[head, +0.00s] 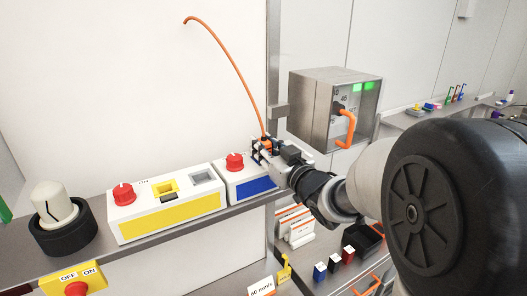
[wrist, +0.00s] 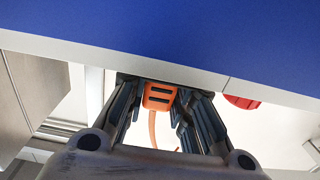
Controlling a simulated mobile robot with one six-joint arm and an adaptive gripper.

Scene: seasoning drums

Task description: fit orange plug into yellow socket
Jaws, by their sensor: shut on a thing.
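My gripper (head: 263,152) is shut on the orange plug (head: 266,144), beside the right end of the blue-panelled box. In the wrist view, the plug (wrist: 159,95) sits between the two dark fingers, close to the blue panel. An orange cable (head: 232,66) rises from the plug and arcs up to the left. The yellow socket (head: 164,188) is on top of the white box with the yellow panel (head: 178,218), to the left of my gripper. Its opening looks empty. A grey socket (head: 202,177) lies to its right on the same box.
The blue-panelled box (head: 256,187) with a red knob (head: 235,161) stands between my gripper and the yellow box. Another red knob (head: 123,193) stands left of the yellow socket. A metal control box (head: 315,104) hangs behind my gripper. A vertical post (head: 273,70) is nearby.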

